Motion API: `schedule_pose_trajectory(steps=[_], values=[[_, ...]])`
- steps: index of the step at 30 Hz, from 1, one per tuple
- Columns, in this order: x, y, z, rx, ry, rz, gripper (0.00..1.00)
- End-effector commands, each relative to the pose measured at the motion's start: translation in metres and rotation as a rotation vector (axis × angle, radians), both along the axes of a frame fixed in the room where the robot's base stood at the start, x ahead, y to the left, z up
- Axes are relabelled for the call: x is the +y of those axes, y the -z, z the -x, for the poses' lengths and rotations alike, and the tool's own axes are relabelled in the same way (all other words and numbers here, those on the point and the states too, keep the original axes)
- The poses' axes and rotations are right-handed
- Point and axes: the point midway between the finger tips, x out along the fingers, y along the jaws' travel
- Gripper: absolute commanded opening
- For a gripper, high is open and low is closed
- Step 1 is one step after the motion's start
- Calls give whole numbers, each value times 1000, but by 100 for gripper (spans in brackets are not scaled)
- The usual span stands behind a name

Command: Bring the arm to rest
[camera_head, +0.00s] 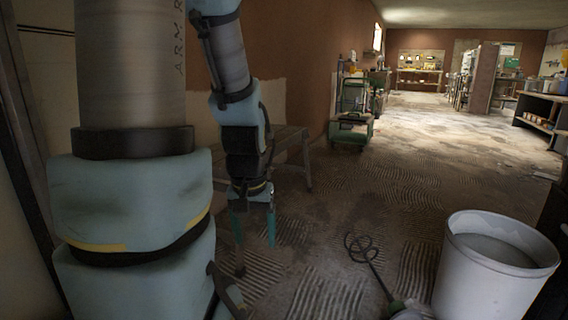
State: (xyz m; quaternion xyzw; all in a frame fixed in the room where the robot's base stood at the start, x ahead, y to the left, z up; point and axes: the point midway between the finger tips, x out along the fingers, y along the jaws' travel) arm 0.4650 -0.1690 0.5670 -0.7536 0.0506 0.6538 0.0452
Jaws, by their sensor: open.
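My arm (232,85) hangs down at the left of the head view, with its thick grey and pale blue link close to the camera. My gripper (254,232) points down at the end of the arm, its two teal fingers apart with nothing between them. It hangs in front of a grey bench or table (293,140) and over the ridged floor. The near link hides part of the scene at the left.
A white bucket (462,265) stands at the front right, with a mixer paddle (366,255) on the floor beside it. A green cart (352,122) stands by the brown wall (300,60). Shelves (541,120) line the right. The middle floor (430,155) is clear.

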Motion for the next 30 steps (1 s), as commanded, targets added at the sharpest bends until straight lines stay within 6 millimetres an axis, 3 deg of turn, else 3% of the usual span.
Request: schedule_pose_trajectory(steps=[1,11,30], values=[[8,-7,8,0,-51,7,75],[6,-79,6,4,-38,6,75],[5,-277,6,3,-36,6,75]])
